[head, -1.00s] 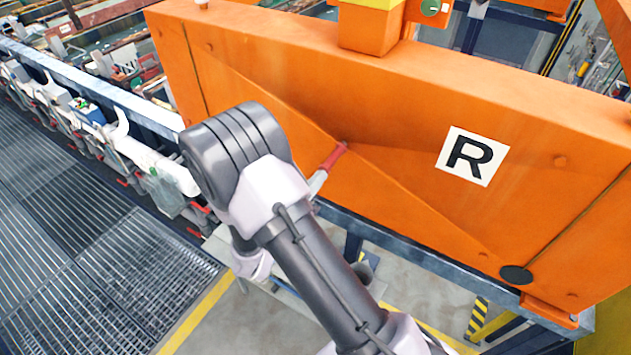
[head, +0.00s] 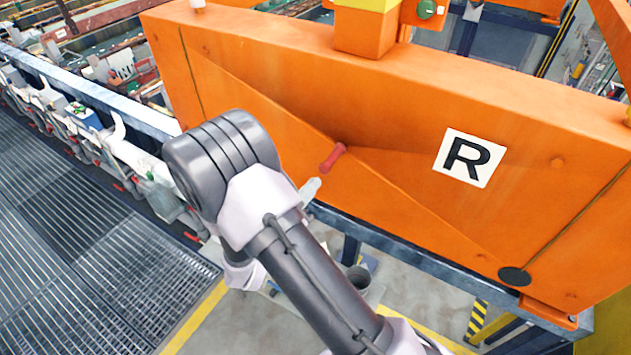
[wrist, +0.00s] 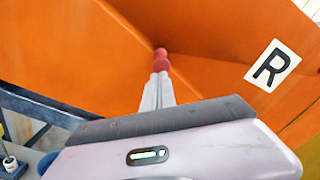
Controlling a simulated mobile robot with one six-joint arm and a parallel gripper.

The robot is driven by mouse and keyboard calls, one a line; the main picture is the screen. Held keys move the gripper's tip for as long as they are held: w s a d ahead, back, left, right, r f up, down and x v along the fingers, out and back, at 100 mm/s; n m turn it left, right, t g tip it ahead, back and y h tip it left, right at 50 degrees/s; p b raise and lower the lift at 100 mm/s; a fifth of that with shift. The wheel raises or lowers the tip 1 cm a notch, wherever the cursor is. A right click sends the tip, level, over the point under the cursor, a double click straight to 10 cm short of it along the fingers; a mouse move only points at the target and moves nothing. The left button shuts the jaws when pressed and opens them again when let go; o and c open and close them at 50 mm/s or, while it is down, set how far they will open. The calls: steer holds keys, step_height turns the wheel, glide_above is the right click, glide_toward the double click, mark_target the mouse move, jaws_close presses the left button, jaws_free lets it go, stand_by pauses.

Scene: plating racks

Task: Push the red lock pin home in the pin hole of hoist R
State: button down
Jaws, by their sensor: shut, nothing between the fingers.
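The red lock pin (head: 333,157) sticks out of the orange face of hoist R (head: 400,185), left of the white plate marked R. It shows in the wrist view (wrist: 161,62) straight beyond the fingertips, with its inner end at the orange face; the hole itself is hidden. My gripper (head: 314,186) is shut and empty. In the head view its pale fingertips are a short gap away from the pin's outer end, in line with it. In the wrist view the fingers (wrist: 158,84) overlap the pin's near end, so contact cannot be told there.
A dark round disc (head: 515,275) sits at the hoist's lower right. A blue-grey rail (head: 430,255) runs below the orange body. A rack line with white parts (head: 150,185) stands at the left beside grating. Floor with yellow lines lies below.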

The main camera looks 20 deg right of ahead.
steer(key=b+v, duration=0.2)
steer(key=v, duration=1.5)
steer(key=shift+s+b, duration=0.15)
steer(key=shift+b, duration=0.15)
